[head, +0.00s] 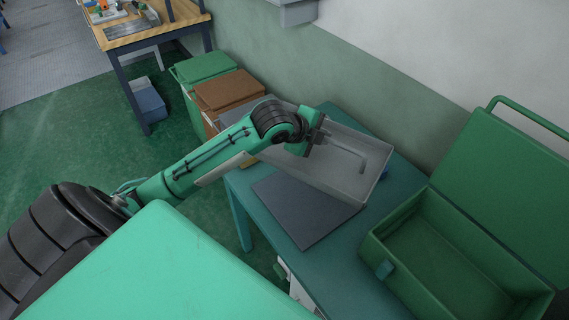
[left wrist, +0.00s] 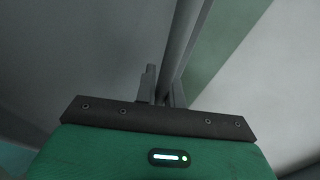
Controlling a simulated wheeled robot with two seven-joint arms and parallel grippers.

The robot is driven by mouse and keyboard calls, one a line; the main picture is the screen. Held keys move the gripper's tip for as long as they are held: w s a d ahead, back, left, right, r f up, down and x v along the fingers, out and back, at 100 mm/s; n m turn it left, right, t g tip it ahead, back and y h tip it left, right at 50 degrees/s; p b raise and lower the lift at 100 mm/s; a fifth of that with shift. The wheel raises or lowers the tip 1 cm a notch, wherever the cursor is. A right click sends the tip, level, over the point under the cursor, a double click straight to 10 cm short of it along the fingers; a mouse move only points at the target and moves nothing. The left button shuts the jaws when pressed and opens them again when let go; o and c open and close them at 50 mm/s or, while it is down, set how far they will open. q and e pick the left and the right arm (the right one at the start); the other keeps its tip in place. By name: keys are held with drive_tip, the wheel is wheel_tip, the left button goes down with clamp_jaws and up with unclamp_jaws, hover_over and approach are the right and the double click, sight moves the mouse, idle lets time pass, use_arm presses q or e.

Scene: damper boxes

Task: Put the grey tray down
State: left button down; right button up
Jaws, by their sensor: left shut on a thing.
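The grey tray (head: 345,176) is a shallow open box with a long thin bent piece (head: 345,150) lying in it. In the head view it is above the green-blue table, over the far edge of a dark grey mat. My left gripper (head: 318,138) is shut on the tray's wall on its far left side. In the left wrist view the tray's wall (left wrist: 184,45) runs up from between the two fingertips (left wrist: 164,88). I cannot tell whether the tray's underside touches the table. My right gripper is not in view.
The dark mat (head: 295,212) lies flat on the table (head: 362,262). An open green box (head: 440,262) with a raised lid stands at the right. Green (head: 205,68) and brown (head: 228,90) bins stand behind the table's left side, by the wall. A wooden workbench (head: 150,32) is farther back.

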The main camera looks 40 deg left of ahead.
use_arm(q)
drive_tip(key=shift+a+f, duration=0.1)
drive_tip(key=shift+a, duration=0.2)
wheel_tip(320, 180, down, 16)
drive_tip(key=shift+s+r+p, duration=0.1)
drive_tip(key=shift+r+p, duration=0.15)
drive_tip(key=shift+p, duration=0.8)
wheel_tip(320, 180, down, 4)
drive_tip(key=shift+f, duration=0.1)
drive_tip(key=c, duration=1.9)
unclamp_jaws()
drive_tip(key=shift+f, duration=0.15)
drive_tip(key=shift+c, duration=0.2)
drive_tip(key=o, duration=0.4)
drive_tip(key=shift+o, duration=0.2)
